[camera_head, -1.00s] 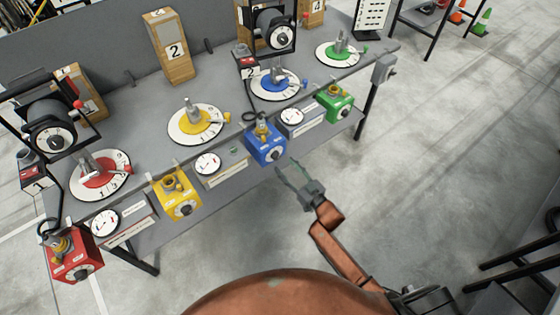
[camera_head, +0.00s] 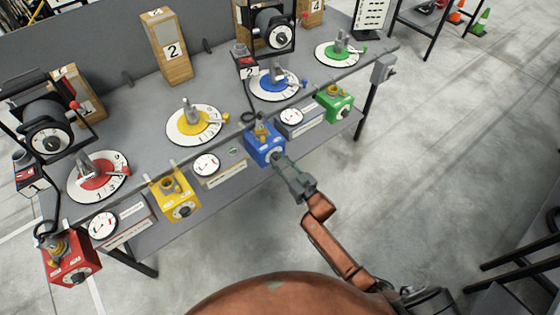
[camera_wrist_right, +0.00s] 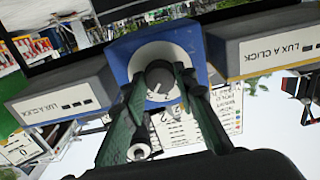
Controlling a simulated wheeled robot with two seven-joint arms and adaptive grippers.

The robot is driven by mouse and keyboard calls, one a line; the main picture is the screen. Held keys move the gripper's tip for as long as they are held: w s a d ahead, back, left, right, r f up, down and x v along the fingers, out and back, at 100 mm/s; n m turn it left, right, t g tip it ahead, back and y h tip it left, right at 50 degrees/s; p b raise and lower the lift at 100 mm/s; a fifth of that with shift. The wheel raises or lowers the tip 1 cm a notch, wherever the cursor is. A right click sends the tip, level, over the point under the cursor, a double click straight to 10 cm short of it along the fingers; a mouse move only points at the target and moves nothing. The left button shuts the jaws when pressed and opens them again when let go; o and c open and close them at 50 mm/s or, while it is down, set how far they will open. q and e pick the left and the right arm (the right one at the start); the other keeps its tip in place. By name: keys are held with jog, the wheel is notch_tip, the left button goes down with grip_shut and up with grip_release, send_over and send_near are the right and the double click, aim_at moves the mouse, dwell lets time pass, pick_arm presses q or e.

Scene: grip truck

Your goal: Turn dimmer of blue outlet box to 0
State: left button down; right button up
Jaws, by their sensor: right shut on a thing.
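The blue outlet box (camera_head: 265,145) is fixed at the front edge of the workbench, with a plug in its top. My right gripper (camera_head: 281,160) reaches the box front from below right. In the wrist view its two green fingers (camera_wrist_right: 163,88) stand on either side of the knob's raised middle and are shut on it. The dial's number marks are too small to read. My left gripper is not in view.
A yellow box (camera_head: 174,196), a red box (camera_head: 71,262) and a green box (camera_head: 335,103) sit along the same bench edge. Meter boxes (camera_head: 297,118) stand between them, close beside the blue box. The floor in front is clear.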

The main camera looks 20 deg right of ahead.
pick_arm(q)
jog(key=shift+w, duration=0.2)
pick_arm(e)
jog(key=shift+d, duration=0.1)
jog(key=c, duration=0.5)
